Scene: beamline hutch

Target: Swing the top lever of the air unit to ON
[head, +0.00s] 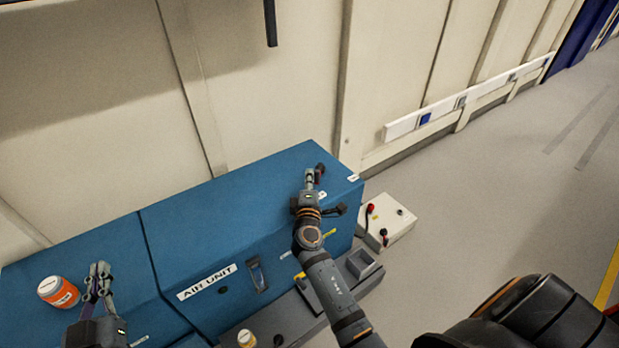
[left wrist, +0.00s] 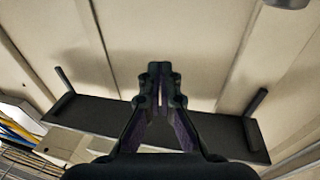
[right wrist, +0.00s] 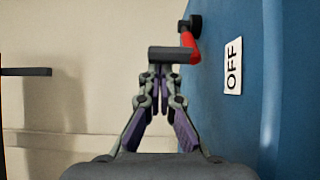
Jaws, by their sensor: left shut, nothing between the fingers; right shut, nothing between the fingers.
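The blue air unit (head: 230,215) stands against the wall, with an AIR UNIT label on its front. Its top lever (head: 320,171) is near the right end of the top; in the right wrist view the lever (right wrist: 190,44) has a red arm, a black pivot and a grey crossbar. The OFF label (right wrist: 233,66) is beside it on the blue surface. My right gripper (head: 310,178) is shut and empty, its tips close at the crossbar; I cannot tell whether they touch. My left gripper (head: 99,272) is shut and empty above the unit's lower left part.
An orange jar (head: 58,292) stands left of my left gripper. A cream box (head: 388,222) with red and black knobs is right of the unit. A small jar (head: 246,338) is at the front. Open floor (head: 480,190) lies to the right.

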